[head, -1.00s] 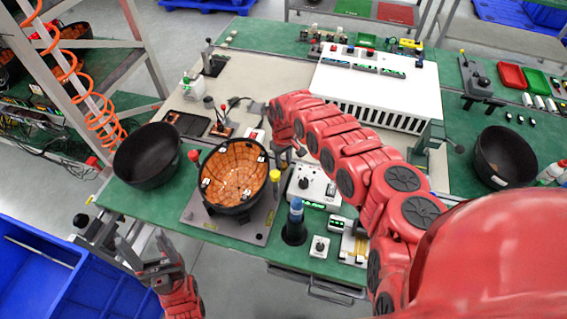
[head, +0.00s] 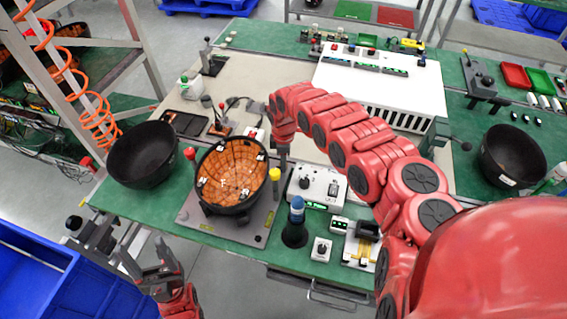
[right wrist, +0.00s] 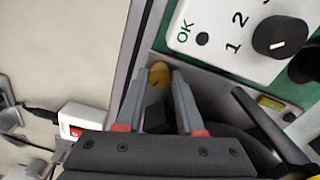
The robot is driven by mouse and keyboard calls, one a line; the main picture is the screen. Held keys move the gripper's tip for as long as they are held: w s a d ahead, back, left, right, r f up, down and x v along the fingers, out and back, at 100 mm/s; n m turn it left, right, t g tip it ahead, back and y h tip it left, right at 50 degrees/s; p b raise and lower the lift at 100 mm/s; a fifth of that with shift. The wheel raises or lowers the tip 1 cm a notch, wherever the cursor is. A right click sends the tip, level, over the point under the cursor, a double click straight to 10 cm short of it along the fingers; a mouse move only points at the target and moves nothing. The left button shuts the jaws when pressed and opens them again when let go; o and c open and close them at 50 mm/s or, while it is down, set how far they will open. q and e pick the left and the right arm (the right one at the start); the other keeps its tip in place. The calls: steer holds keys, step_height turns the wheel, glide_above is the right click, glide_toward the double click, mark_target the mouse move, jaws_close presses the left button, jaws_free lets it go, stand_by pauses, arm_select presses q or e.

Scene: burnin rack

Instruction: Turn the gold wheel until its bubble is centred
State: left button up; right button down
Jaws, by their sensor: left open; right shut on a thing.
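The gold wheel (right wrist: 159,73) shows in the right wrist view between the fingertips of my right gripper (right wrist: 158,88), which is shut on it. In the head view my right gripper (head: 282,157) points down behind the orange-lined black bowl (head: 232,176), which stands on a grey plate (head: 232,229); the wheel cannot be made out there. A small yellow-green bubble vial (right wrist: 271,103) shows at the right in the wrist view; its bubble is too small to place. My left gripper (head: 145,262) is open and empty, off the table's front left edge.
A yellow-capped post (head: 275,176), a red-knobbed lever (head: 190,154) and a blue-topped black stand (head: 296,222) are close by. An empty black bowl (head: 142,155) is at the left.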

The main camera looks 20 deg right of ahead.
steer(key=n+b, duration=0.1)
steer(key=n, duration=0.2)
steer(key=shift+d+f+n, duration=0.1)
steer(key=shift+n, duration=0.2)
steer(key=shift+n+b, duration=0.5)
steer(key=shift+n, duration=0.9)
steer(key=c, duration=0.5)
jaws_free()
step_height(320, 180, up, 18)
steer(key=b, duration=0.4)
steer(key=shift+f, duration=0.15)
